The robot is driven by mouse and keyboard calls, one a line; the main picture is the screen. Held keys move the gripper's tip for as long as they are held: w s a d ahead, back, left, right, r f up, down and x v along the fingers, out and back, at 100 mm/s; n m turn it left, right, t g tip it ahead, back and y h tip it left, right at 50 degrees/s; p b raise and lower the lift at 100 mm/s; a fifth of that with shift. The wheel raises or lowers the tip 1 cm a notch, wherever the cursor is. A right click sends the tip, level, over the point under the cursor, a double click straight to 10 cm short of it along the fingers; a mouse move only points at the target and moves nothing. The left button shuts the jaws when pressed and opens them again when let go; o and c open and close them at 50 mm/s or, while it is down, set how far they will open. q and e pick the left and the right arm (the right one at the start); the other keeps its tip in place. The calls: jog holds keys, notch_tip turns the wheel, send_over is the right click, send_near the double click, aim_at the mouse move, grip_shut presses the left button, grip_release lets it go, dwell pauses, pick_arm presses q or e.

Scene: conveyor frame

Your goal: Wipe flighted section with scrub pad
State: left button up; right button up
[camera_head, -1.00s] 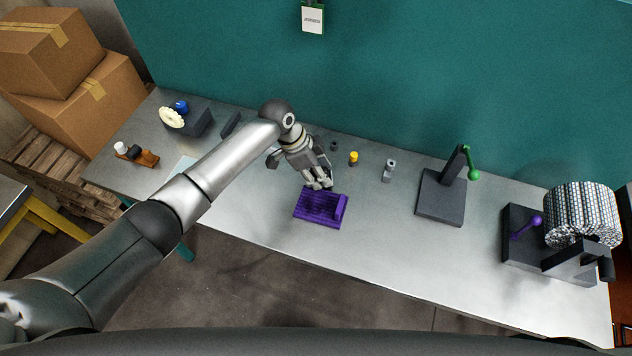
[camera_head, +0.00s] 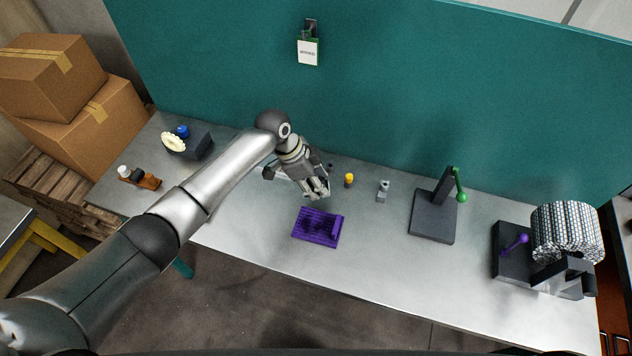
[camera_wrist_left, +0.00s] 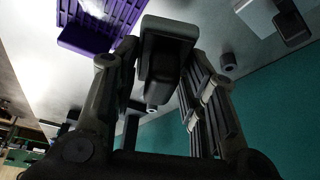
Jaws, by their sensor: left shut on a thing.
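The purple flighted section (camera_head: 317,228), a ribbed block with a raised right end, lies near the front edge of the metal bench. It also shows at the upper left of the left wrist view (camera_wrist_left: 80,38). My left gripper (camera_head: 318,192) is behind it, toward the wall and apart from it. In the left wrist view its fingers are shut on a dark block with a grey edge (camera_wrist_left: 165,62), which looks like the scrub pad. The fingers hide much of the pad in the head view. My right gripper is not in view.
A small yellow-topped piece (camera_head: 349,180) and a grey fitting (camera_head: 383,190) stand right of the gripper. Farther right are a dark stand with a green-knobbed lever (camera_head: 434,215) and a large roll (camera_head: 567,232). The bench front right of the purple section is clear.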

aim_at(321, 179)
pick_arm(q)
jog(key=shift+r, duration=0.45)
notch_tip(321, 179, up, 3)
jog(key=p, duration=0.3)
jog(key=shift+r, duration=0.1)
dwell(0.5)
